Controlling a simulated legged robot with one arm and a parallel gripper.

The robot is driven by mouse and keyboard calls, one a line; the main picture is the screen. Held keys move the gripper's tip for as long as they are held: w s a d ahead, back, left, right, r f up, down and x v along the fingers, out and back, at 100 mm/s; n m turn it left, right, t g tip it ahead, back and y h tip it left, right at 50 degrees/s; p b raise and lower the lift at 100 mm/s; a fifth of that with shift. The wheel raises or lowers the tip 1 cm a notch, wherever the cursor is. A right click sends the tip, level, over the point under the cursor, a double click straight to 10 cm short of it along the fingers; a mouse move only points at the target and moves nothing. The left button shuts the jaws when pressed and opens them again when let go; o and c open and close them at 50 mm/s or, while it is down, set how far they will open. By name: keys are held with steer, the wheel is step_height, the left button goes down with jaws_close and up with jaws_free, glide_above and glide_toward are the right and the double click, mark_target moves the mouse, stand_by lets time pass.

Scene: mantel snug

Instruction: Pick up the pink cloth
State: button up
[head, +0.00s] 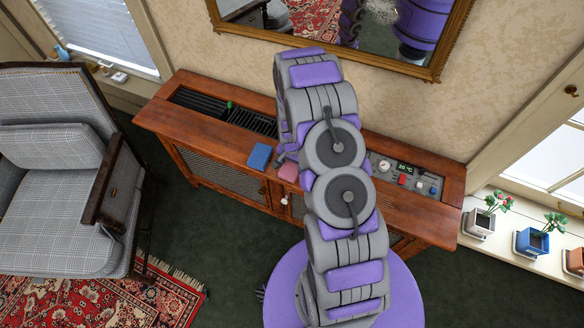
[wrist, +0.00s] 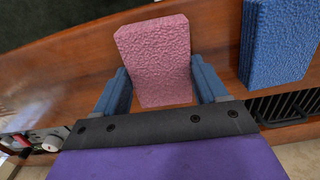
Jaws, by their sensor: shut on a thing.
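The pink cloth (wrist: 153,58) is a thick, rough-textured pad. In the wrist view it stands between the two blue fingers of my gripper (wrist: 160,88), which are shut on its sides. In the head view the pink cloth (head: 289,171) shows at the front part of the wooden cabinet top, and my gripper (head: 282,158) is partly hidden by my own arm. I cannot tell whether the cloth touches the cabinet top or is just above it.
A blue cloth (head: 259,156) lies on the cabinet (head: 205,126) left of the pink one. Black grilles (head: 222,112) are set behind it. A control panel (head: 406,176) with knobs is at the right. A mirror (head: 350,30) hangs above; an armchair (head: 60,210) stands left.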

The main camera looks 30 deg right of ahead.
mark_target(294, 167)
steer(key=c, duration=0.4)
steer(key=shift+c, duration=0.2)
steer(key=shift+r, duration=0.45)
steer(key=r, duration=0.1)
steer(key=r+p, duration=0.1)
steer(key=r, duration=0.1)
steer(key=shift+s+d, duration=0.15)
steer(key=shift+s, duration=0.15)
steer(key=s+d, duration=0.2)
steer(key=s, duration=0.2)
steer(key=s+d+p, duration=0.1)
steer(key=s+d, duration=0.1)
steer(key=s, duration=0.3)
steer(key=s+d+r+p, duration=0.1)
steer(key=s, duration=0.4)
steer(key=shift+s+d, duration=0.15)
steer(key=shift+d, duration=0.25)
